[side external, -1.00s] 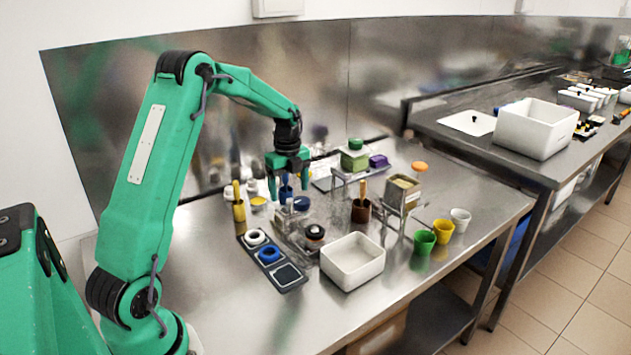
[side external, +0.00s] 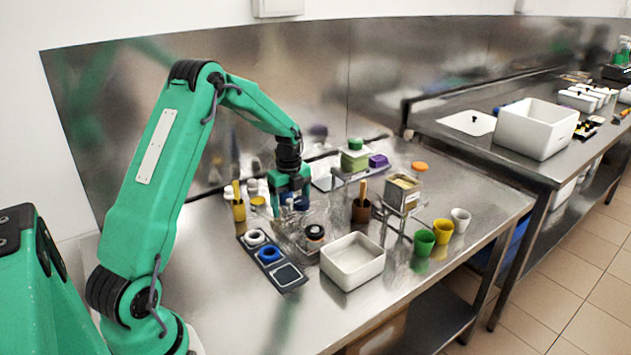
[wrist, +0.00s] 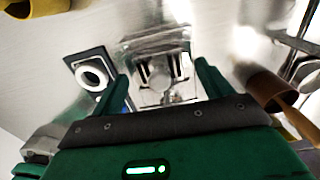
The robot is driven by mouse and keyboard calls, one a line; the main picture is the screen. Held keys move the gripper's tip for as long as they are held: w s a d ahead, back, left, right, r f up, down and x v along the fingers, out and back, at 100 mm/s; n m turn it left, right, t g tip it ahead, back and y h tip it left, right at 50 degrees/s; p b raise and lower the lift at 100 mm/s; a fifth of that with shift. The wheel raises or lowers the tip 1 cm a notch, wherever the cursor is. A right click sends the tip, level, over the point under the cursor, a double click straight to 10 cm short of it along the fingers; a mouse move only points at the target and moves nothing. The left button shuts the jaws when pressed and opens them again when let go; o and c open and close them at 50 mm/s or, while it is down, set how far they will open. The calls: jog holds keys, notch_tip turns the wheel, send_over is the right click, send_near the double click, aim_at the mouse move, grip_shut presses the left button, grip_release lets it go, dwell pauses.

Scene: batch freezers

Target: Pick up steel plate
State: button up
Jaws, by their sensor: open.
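My gripper (side external: 291,198) is low over the steel table, at the back of a clear bin (side external: 288,236). In the wrist view its two green fingers (wrist: 163,72) are spread apart. The clear bin (wrist: 157,40) lies ahead and between them, with shiny metallic pieces (wrist: 165,72) inside. One of these may be the steel plate, but glare and reflections keep me from telling its outline. I see nothing held between the fingers. The fingertips are partly hidden in the side view by the bin and the things around it.
A black holder (side external: 283,283) with a white ring and a blue ring stands left of the bin. A white tray (side external: 352,277) is at front right. A brown cup (side external: 361,212) and a yellow cup (side external: 239,210) flank the gripper. Bare table lies at front left.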

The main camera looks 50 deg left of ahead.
aim_at(291, 200)
jog(key=shift+c, duration=0.5)
jog(key=c, duration=1)
jog(key=shift+r, duration=0.15)
notch_tip(291, 200, up, 10)
jog(key=shift+f, duration=0.1)
